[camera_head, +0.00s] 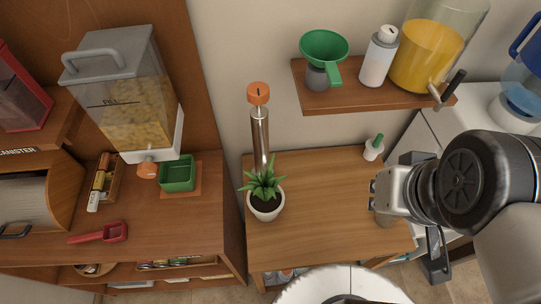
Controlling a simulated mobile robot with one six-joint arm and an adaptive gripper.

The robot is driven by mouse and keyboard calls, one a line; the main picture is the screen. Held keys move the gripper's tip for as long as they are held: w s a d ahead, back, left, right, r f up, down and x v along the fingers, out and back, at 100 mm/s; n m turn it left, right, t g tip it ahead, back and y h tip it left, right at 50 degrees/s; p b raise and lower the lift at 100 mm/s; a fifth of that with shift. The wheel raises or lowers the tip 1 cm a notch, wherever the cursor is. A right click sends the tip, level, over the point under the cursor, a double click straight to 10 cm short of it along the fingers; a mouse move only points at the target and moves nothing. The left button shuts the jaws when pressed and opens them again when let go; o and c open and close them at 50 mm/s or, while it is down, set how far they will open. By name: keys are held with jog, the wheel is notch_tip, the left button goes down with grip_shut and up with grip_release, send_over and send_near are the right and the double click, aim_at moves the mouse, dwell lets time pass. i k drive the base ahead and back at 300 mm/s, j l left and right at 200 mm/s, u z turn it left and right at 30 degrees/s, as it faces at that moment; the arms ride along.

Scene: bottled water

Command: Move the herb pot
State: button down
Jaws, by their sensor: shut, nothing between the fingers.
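The herb pot (266,207) is a white pot with dark soil and a green spiky plant. It stands upright at the left edge of the wooden table (320,222). My gripper (376,197) is over the right part of the table, well apart from the pot. It is shut and empty; its fingers are small and partly hidden in this view.
A steel cylinder with an orange top (259,125) rises just behind the pot. A small white pot with a green top (373,147) stands at the table's back right. A wall shelf (350,97) holds a funnel, a bottle and a yellow-filled jar. The table's middle is clear.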

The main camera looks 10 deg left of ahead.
aim_at(265, 198)
jog(key=u, duration=1)
jog(key=j+z, duration=0.4)
jog(key=j, duration=0.15)
jog(key=j+z, duration=0.35)
jog(key=j, duration=0.25)
jog(key=i+j+z, duration=0.1)
jog(key=j+z, duration=0.3)
